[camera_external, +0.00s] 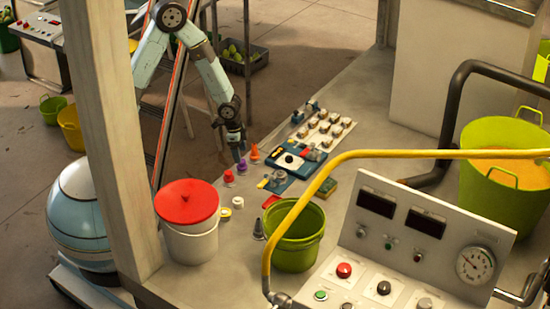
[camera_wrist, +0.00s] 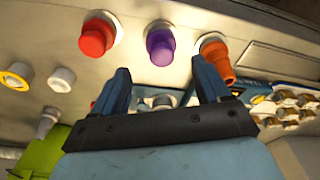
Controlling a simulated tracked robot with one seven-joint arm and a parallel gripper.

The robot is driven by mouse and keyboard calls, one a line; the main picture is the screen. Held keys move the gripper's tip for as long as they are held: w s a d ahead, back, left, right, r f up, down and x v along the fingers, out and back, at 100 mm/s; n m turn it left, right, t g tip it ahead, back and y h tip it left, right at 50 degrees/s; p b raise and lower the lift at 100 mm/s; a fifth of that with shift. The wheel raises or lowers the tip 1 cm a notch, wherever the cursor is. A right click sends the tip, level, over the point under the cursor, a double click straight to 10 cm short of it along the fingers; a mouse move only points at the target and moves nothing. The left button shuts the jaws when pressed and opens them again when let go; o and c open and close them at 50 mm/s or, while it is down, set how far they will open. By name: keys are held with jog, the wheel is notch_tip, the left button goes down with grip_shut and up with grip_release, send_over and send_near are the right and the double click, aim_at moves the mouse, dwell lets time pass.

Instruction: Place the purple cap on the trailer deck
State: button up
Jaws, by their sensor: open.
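The purple cap (camera_external: 242,165) stands on the trailer deck (camera_external: 215,265), between a red cap (camera_external: 228,176) and an orange cone-like cap (camera_external: 255,153). In the wrist view the purple cap (camera_wrist: 160,46) sits on a pale round base, just beyond the gap between my fingers. My gripper (camera_external: 238,156) is above and close to the purple cap, pointing down. In the wrist view my gripper (camera_wrist: 163,84) has its two blue fingers apart with nothing held between them. I cannot tell whether a finger touches the cap.
A white cap (camera_external: 238,202) and a yellow-ringed piece (camera_external: 225,214) lie nearby. A white bucket with a red lid (camera_external: 187,205), a green bucket (camera_external: 295,240) and a yellow rail (camera_external: 345,158) stand nearer the camera. A blue-framed device (camera_external: 290,160) is to the right.

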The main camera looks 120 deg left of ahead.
aim_at(242, 166)
jog(key=shift+w+a+f, duration=0.15)
jog(key=shift+f, duration=1.25)
jog(key=shift+w+a+f, duration=0.1)
jog(key=shift+w+f, duration=0.05)
jog(key=shift+f, duration=1.25)
jog(key=shift+r, duration=0.1)
jog(key=c, duration=1.3)
